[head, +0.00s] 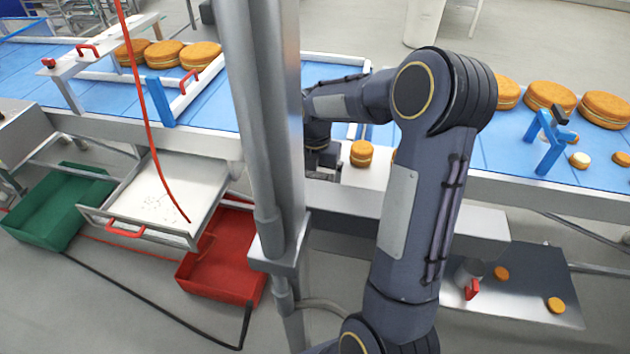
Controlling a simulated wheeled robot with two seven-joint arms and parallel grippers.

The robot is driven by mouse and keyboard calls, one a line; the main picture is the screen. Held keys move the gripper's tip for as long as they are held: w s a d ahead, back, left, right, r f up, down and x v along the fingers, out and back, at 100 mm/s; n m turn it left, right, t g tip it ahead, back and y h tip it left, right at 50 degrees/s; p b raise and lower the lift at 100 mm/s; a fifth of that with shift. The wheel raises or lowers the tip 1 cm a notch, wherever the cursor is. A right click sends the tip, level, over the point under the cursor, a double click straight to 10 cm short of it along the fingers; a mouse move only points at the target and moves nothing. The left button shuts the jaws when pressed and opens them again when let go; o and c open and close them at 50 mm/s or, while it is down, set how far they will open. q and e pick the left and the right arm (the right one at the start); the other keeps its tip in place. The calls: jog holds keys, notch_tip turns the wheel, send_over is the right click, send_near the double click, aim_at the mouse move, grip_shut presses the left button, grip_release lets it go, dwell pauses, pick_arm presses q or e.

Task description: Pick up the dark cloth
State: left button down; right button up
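I cannot make out the dark cloth in the head view; it may be hidden behind the grey column or my arm. My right arm comes up from the bottom and bends left at the elbow. Its gripper (322,172) is low over the front ledge of the blue conveyor, right beside the column. Its dark fingers are small and partly hidden, so I cannot tell whether they are open or hold something. My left gripper is not in view.
A grey column (262,120) stands close in front. The blue conveyor (215,105) carries round filled cakes (550,95). A small cake (361,153) sits right of the gripper. A green bin (60,208), white tray (165,195) and red bin (222,262) are lower left.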

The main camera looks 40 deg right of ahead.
jog(key=c, duration=0.5)
jog(key=shift+r, duration=0.15)
jog(key=shift+c, duration=0.2)
jog(key=shift+w+r, duration=0.1)
jog(key=shift+r, duration=0.55)
jog(key=w+a+r+b, duration=0.2)
jog(key=w+a+r, duration=0.2)
jog(key=a+r, duration=0.7)
jog(key=shift+w+a+r, duration=0.25)
jog(key=shift+w+a, duration=0.15)
jog(key=shift+a, duration=0.65)
